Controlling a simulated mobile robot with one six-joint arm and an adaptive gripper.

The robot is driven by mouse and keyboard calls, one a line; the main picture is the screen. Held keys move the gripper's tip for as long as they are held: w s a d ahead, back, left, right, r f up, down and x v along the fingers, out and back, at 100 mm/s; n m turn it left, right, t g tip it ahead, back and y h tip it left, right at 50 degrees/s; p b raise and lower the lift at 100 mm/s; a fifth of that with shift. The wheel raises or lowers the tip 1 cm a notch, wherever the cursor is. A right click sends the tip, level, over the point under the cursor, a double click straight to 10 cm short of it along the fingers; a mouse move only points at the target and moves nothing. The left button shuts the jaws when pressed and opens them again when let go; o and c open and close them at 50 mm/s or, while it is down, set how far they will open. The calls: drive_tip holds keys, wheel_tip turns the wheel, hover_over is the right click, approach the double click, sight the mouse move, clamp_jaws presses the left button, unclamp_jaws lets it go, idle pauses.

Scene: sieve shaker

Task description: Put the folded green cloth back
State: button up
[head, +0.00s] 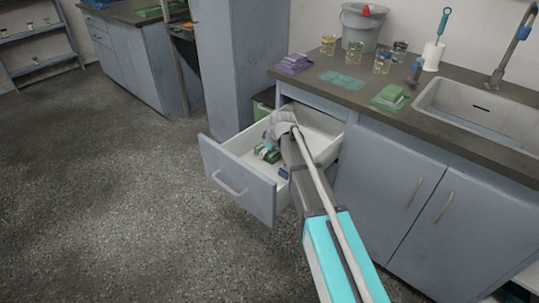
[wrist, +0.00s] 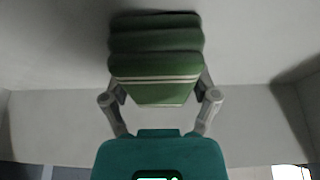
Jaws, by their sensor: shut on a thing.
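A folded green cloth (wrist: 155,60) with a pale stripe fills the upper middle of the wrist view. My gripper (wrist: 158,92) is shut on it, one finger on each side. In the head view my gripper (head: 270,150) is inside the open drawer (head: 233,166), with the green cloth (head: 268,155) low in the drawer. I cannot tell whether the cloth touches the drawer floor. My arm hides part of the drawer. Another folded green cloth (head: 390,97) lies on the counter by the sink.
The counter (head: 345,91) above holds a folded purple cloth (head: 293,63), several glass beakers, a grey bucket (head: 361,27) and a brush in a white holder (head: 433,54). The sink (head: 480,105) is at the right. The grey floor left of the drawer is clear.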

drive_tip(key=shift+f, duration=0.15)
drive_tip(key=o, duration=0.9)
drive_tip(key=shift+c, duration=0.2)
drive_tip(key=shift+r, duration=0.25)
drive_tip(key=p+v, duration=1.1)
drive_tip(key=v, duration=0.1)
drive_tip(key=shift+w+a, duration=0.1)
idle(0.6)
drive_tip(key=s+d+f+m+g+h, duration=0.1)
drive_tip(key=s+d+m+g+h, duration=0.2)
drive_tip(key=s+d+m, duration=0.7)
drive_tip(key=s+d, duration=1)
drive_tip(key=s, duration=0.2)
drive_tip(key=shift+s+f+h, duration=0.25)
drive_tip(key=shift+s+h, duration=0.05)
drive_tip(key=shift+s, duration=0.1)
